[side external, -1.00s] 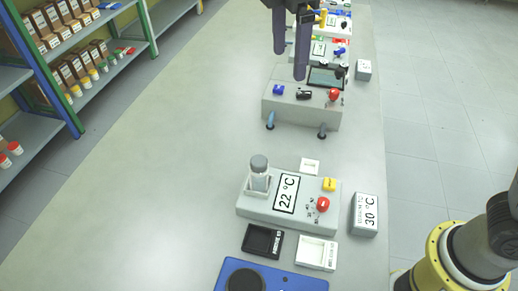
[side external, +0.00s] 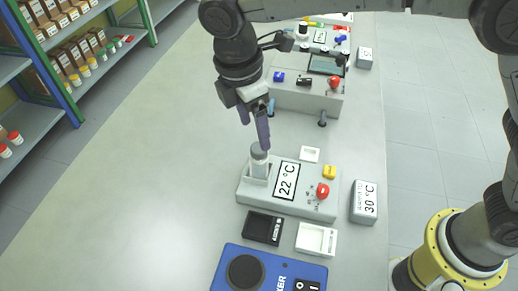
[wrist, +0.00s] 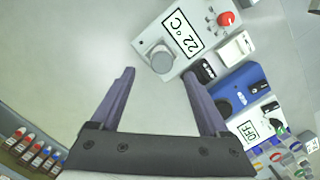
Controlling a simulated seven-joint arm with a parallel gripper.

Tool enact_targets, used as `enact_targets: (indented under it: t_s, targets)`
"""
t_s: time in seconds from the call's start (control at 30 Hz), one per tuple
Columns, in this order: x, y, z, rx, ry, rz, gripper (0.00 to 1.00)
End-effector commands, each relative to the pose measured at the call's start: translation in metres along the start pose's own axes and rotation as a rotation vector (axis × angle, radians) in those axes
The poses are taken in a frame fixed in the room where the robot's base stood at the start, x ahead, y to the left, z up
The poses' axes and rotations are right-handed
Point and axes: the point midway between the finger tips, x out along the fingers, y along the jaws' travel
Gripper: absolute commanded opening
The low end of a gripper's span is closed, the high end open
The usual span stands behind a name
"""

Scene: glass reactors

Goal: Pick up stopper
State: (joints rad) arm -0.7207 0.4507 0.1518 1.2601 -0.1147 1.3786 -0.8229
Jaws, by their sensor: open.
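The stopper (side external: 259,151) is a grey round cap on top of a small clear vessel (side external: 259,168), which stands upright at the left end of a grey device reading 22 °C (side external: 287,180). In the wrist view the stopper (wrist: 160,59) shows from above as a grey disc, just beyond and between the fingertips. My gripper (side external: 254,133) is open and empty, with its purple fingers pointing down just above the stopper. One fingertip looks close to the stopper in the side view; I cannot tell whether they touch. My gripper (wrist: 159,74) also shows in the wrist view.
A black tray (side external: 263,227), a white tray (side external: 316,239) and a blue device (side external: 268,270) lie in front of the 22 °C device. A block reading 30 °C (side external: 364,202) stands to its right. Another grey device (side external: 306,98) stands behind. The left bench is clear.

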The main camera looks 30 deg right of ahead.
Motion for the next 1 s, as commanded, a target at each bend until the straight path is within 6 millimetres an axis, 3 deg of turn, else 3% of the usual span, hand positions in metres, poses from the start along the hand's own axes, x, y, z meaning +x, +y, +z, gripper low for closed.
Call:
enact_targets:
  t_s: [0.33,0.67,1.0]
  targets:
    - [0.044,-0.003,0.000,0.001,-0.002,-0.002,0.79]
    - [0.051,-0.003,0.000,0.001,-0.001,-0.001,0.79]
    - [0.050,-0.003,0.000,0.000,-0.001,-0.001,0.17]
